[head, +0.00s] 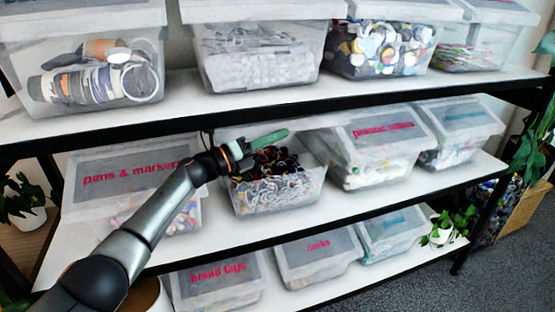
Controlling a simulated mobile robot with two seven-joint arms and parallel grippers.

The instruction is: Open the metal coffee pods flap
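On the middle shelf, the second bin from the left (278,197) is a clear box holding many small dark and metallic-looking pieces. Its top front is uncovered and its contents (270,163) show. I cannot read a label on it, so I cannot confirm that it is the coffee pods bin. A pale panel behind my gripper may be its raised flap, but this is unclear. My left gripper (262,146) is over this bin's opening at its upper left, with a green finger pointing right. The second finger is not clear, and no held object is distinguishable. My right gripper is not in view.
The "pens & markers" bin (84,178) is left, partly behind my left arm. Another labelled bin (372,172) is right. The upper shelf edge (290,105) runs above the gripper. A plant (530,150) is far right.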

